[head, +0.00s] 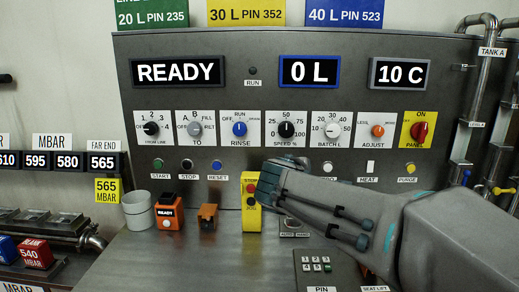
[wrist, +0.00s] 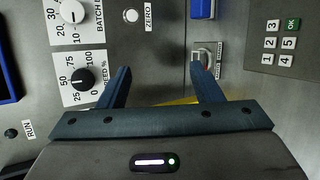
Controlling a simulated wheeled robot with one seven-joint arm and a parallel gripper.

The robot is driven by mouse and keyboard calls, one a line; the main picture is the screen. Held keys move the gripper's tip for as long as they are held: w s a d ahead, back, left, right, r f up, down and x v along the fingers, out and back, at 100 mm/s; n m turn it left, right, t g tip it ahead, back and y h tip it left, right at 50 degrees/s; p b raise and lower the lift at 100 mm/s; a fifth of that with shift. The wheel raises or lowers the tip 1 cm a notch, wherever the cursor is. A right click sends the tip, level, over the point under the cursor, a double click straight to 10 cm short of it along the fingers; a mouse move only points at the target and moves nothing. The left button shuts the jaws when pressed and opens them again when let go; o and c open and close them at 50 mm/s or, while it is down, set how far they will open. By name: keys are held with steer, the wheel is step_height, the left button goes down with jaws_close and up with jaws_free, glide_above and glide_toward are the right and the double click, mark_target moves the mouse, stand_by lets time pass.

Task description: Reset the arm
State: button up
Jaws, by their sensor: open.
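My gripper (head: 268,183) reaches in from the right in front of the grey control panel (head: 190,100). It is open, and its two fingers (wrist: 160,80) stand apart in the wrist view with nothing seen held between them. A yellow box (head: 251,218) with a red button stands just left of the gripper in the head view. A strip of yellow (wrist: 180,100) shows behind the finger bases in the wrist view. A blue button (head: 216,164) labelled RESET is on the panel, left of the gripper.
A row of knobs, including SPEED % (head: 286,129) and BATCH L (head: 332,130), runs above the gripper. An orange READY box (head: 168,214), a small orange block (head: 207,218) and a white cup (head: 138,212) stand left. A keypad (head: 316,264) lies below my arm. The counter's front left (head: 165,265) is clear.

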steer(key=s+d+f+m+g+p, duration=0.45)
steer(key=s+d+m, duration=0.2)
steer(key=s, duration=0.35)
steer(key=s+a+f+m+g+y+p, duration=0.1)
steer(key=s+f+m+g+y, duration=0.1)
steer(key=s+m, duration=0.3)
steer(key=s+f+m+g+y+p, duration=0.2)
steer(key=s+m, duration=0.3)
steer(key=s, duration=0.2)
steer(key=shift+s+a+f+y, duration=0.35)
steer(key=shift+s+f+y, duration=0.05)
stand_by(0.3)
